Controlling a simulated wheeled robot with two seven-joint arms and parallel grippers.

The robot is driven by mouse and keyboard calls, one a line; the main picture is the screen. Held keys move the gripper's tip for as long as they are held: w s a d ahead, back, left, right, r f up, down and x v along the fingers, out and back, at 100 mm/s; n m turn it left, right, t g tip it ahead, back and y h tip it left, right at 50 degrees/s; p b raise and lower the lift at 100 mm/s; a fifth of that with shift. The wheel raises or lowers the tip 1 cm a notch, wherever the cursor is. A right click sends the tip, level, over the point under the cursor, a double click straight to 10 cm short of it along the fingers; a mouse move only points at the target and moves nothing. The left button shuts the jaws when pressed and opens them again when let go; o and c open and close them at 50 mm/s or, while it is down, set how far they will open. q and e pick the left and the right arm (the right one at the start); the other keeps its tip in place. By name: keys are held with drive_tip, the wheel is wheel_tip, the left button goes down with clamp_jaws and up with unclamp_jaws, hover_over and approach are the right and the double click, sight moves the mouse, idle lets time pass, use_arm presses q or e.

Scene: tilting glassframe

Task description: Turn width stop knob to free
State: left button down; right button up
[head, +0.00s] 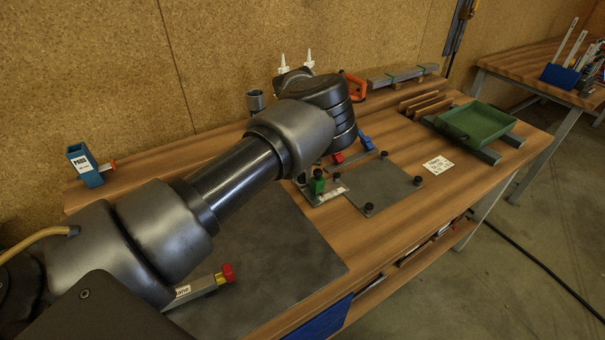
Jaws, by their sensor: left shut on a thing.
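My left arm reaches in from the left across the bench. Its wrist stands over the back edge of a grey fixture plate (384,184) with black round knobs on its corners. My left gripper (317,172) is mostly hidden below the wrist. It is shut on a small green knob (318,183), which I take for the width stop knob. A pale label strip (331,194) lies beside it on the fixture. The knob's pointer and exact turn cannot be made out. My right gripper is not in view.
A red-topped part (228,272) lies on the dark mat (275,265). Red and blue clamps (366,142) stand behind the plate. A green tray (483,123) is at the right, a blue holder (86,166) at the left. The bench is clear around the white card (437,165).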

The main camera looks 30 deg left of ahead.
sight(302, 175)
use_arm(q)
drive_tip(key=c, duration=1.2)
unclamp_jaws()
drive_tip(key=shift+s, duration=0.1)
drive_tip(key=shift+c, duration=0.2)
drive_tip(key=shift+r, duration=0.1)
drive_tip(key=shift+r+p, duration=0.65)
wheel_tip(302, 175, up, 7)
drive_tip(key=p, duration=0.5)
drive_tip(key=shift+f, duration=0.2)
drive_tip(key=shift+f, duration=0.1)
